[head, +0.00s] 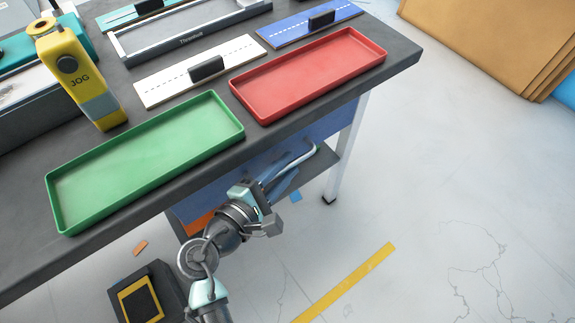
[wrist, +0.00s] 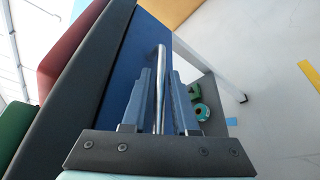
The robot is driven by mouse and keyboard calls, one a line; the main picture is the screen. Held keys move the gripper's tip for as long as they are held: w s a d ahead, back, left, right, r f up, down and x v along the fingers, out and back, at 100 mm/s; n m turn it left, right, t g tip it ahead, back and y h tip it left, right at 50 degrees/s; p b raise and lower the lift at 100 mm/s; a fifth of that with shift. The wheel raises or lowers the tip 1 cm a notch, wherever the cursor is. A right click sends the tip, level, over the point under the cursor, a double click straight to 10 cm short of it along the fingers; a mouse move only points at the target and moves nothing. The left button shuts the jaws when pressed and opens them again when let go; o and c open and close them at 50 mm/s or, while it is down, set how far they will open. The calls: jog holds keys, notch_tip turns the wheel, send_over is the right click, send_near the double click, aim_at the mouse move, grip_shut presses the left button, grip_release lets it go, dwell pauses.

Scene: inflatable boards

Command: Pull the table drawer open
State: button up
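The blue drawer front (head: 332,122) is under the dark table top (head: 400,58), and it also shows in the wrist view (wrist: 143,40). It looks close in under the table edge, with no drawer inside showing. A pale metal bar handle (head: 303,157) runs along it. In the wrist view the handle (wrist: 161,75) lies between the two blue fingers of my gripper (wrist: 161,88). The fingers are apart, with a narrow gap on each side of the bar. In the head view my gripper (head: 283,187) is at the handle, partly hidden by its own body.
A green tray (head: 150,160) and a red tray (head: 310,75) lie near the table's front edge. A yellow JOG device (head: 82,78) stands at the left. A table leg (head: 345,150) and lower shelf are behind my gripper.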

jog(key=shift+w+d+f, duration=0.1)
jog(key=shift+w+d, duration=0.2)
jog(key=shift+w, duration=0.05)
jog(key=shift+c, duration=0.2)
grip_shut()
dwell(1.1)
